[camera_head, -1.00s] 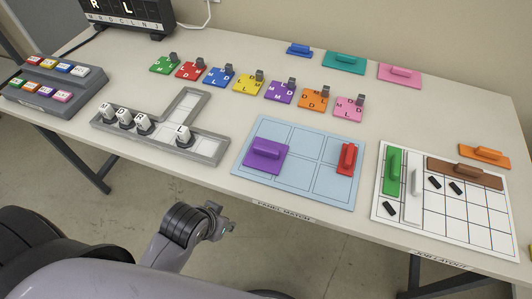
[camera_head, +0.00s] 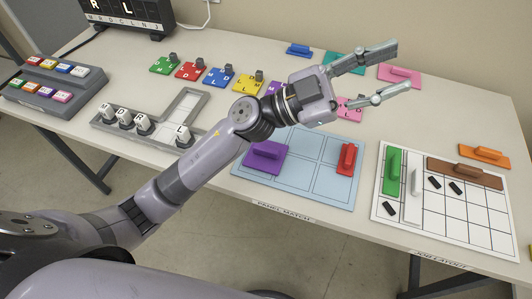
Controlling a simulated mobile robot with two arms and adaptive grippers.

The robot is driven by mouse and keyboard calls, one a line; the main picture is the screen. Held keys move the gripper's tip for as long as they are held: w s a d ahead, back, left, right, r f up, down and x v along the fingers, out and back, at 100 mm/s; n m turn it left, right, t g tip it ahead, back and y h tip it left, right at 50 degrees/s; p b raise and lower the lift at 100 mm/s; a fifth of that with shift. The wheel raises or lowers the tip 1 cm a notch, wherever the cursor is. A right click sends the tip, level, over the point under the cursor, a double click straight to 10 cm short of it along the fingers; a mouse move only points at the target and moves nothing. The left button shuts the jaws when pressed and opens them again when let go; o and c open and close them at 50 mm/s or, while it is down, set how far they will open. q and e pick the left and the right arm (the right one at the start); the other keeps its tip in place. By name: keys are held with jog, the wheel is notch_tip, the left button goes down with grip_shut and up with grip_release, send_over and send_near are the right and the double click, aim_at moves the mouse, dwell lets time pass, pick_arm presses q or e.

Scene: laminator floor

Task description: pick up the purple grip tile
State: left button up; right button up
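The purple grip tile (camera_head: 265,161), a flat square with a raised bar handle, lies at the left of the light blue gridded panel (camera_head: 305,180). My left arm reaches in from the left and passes just above and behind the tile in the picture. My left gripper (camera_head: 402,66) is open and empty, its two fingers spread and pointing right. It is in the air over the back of the table, up and to the right of the tile, clear of it. My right gripper is not in view.
A red grip tile (camera_head: 346,159) lies at the panel's right. A white gridded board (camera_head: 460,225) with green, white and brown pieces lies farther right. Lettered clip tiles, including a yellow one (camera_head: 247,83), form a row behind.

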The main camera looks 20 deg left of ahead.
pick_arm(q)
jog(key=s+d+f+m+g+y, duration=0.1)
jog(key=s+d+f+m+g, duration=0.1)
jog(key=d+m+g, duration=0.3)
jog(key=n+g+y, duration=0.2)
jog(key=n+y, duration=0.4)
jog(key=y, duration=1.5)
send_near(266, 149)
notch_tip(266, 149, down, 4)
jog(key=shift+w+d+f+p, duration=0.1)
jog(key=shift+d+p, duration=0.05)
jog(key=shift+p, duration=0.55)
jog(key=shift+f+p, duration=0.75)
jog(key=shift+f, duration=1.9)
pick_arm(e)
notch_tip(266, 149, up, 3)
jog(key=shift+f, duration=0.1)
pick_arm(q)
jog(key=shift+c, duration=0.4)
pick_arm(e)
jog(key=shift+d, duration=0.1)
